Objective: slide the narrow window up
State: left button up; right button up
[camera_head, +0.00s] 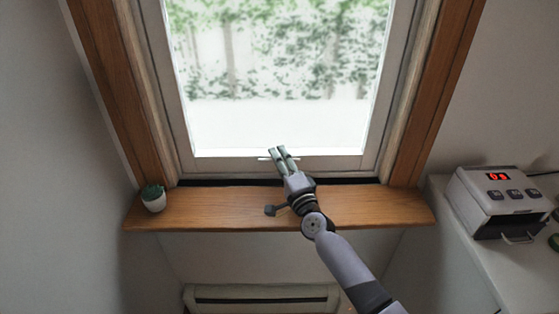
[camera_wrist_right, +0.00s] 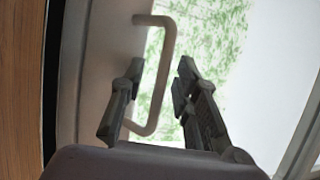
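The narrow window (camera_head: 245,166) has a pale sash in a wooden frame, with a dark gap along its bottom edge above the sill. A light, C-shaped handle (camera_wrist_right: 168,50) is on its lower rail; in the head view only small parts of the handle (camera_head: 264,158) show beside my fingers. My right gripper (camera_head: 279,152) is at the handle. In the right wrist view the fingers of this gripper (camera_wrist_right: 158,90) are apart, with the handle's bar between them. I cannot tell whether either finger touches it. My left gripper is not in view.
A wooden sill (camera_head: 220,212) runs below the window, with a small potted plant (camera_head: 153,198) at its left end. At right, a white device (camera_head: 498,200) with a red display stands on a light counter (camera_head: 455,235). A pale unit (camera_head: 262,298) sits below the sill.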

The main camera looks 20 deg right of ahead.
jog(key=shift+c, duration=0.5)
grip_shut()
dwell(0.3)
